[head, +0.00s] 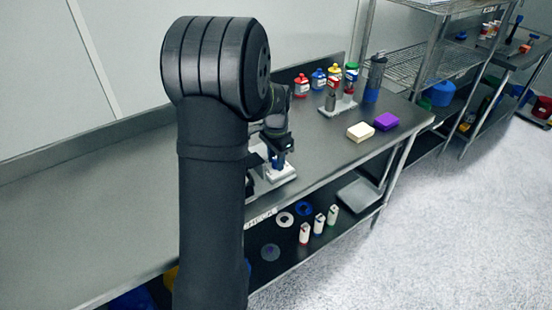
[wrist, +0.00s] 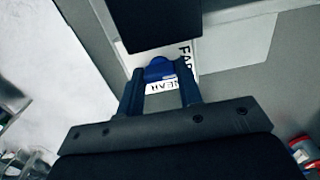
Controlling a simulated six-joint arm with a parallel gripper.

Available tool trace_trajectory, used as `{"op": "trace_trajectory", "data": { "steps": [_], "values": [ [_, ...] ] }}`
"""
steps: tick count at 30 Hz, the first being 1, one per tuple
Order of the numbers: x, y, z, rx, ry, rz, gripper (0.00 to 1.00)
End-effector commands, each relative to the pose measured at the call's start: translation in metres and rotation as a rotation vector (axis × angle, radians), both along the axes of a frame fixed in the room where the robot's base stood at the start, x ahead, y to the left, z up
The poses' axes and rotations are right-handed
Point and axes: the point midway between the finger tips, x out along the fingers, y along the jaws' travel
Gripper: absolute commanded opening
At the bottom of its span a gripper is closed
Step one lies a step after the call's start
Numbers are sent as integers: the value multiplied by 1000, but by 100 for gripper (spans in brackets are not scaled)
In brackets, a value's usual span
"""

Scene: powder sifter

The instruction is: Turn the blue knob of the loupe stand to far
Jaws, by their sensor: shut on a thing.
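The blue knob (wrist: 160,68) of the loupe stand shows in the wrist view between my fingertips. My gripper (wrist: 160,90) is shut on it, one finger on each side. A white label (wrist: 186,58) around the knob carries the words FAR and NEAR; the fingers and a dark part above hide some of it. I cannot tell which word the knob points to. In the head view my gripper (head: 278,158) is over the pale base of the loupe stand (head: 284,176) near the bench's front edge. My arm hides part of the stand there.
A white block (head: 360,131) and a purple block (head: 386,121) lie to the right. The bench's left part is clear. A shelf below holds small containers (head: 318,224).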

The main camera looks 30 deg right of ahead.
Motion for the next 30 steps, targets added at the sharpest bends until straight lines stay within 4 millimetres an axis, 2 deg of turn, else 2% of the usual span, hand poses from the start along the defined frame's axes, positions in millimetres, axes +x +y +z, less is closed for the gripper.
{"op": "trace_trajectory", "data": {
  "steps": [7, 8, 9, 20, 23, 30],
  "values": [
    [0, 1, 0, 2, 1, 1, 10],
    [0, 1, 0, 1, 1, 1, 38],
    [0, 0, 0, 1, 1, 1, 42],
    [0, 0, 6, 0, -1, 1, 42],
    [1, 0, 19, -2, -2, 1, 42],
    [1, 0, 75, -3, -3, 1, 42]
  ]
}}
